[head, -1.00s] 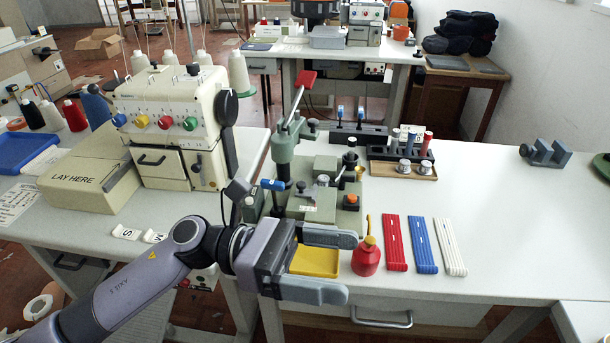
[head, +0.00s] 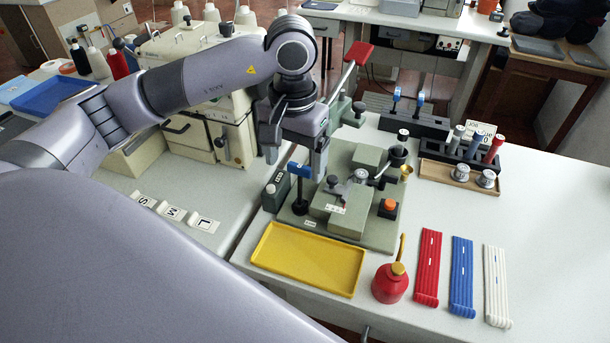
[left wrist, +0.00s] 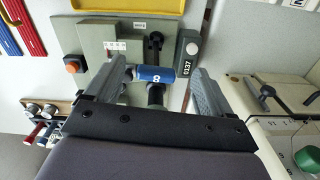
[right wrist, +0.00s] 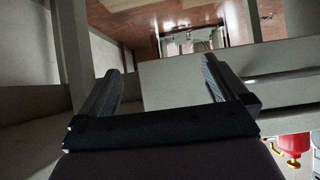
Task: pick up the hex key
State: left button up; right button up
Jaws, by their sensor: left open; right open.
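A blue sleeve marked 8 (left wrist: 153,74), which looks like the hex key's grip, lies across a dark upright post on the green machine base. It also shows in the head view (head: 300,171) near the base's left corner. My left gripper (head: 294,158) points down over it, jaws open. In the left wrist view the sleeve lies between the two fingers (left wrist: 160,76), with a gap visible on the right; contact on the left is unclear. My right gripper (right wrist: 160,76) is open and empty, away from the machine.
A yellow tray (head: 308,260) and a red oil can (head: 390,283) stand in front. Red (head: 427,268), blue (head: 462,278) and white (head: 496,285) strips lie right. The table's right side is clear.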

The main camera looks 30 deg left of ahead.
pick_arm(q)
jog(key=f, duration=0.1)
jog(key=p, duration=0.1)
send_over(299, 206)
notch_tip(299, 206, down, 5)
jog(key=shift+s, duration=0.1)
jog(key=c, duration=1.1)
jog(key=shift+c, duration=0.3)
jog(key=shift+r, duration=0.15)
notch_tip(299, 206, up, 25)
jog(key=p, duration=0.5)
jog(key=shift+p, duration=0.4)
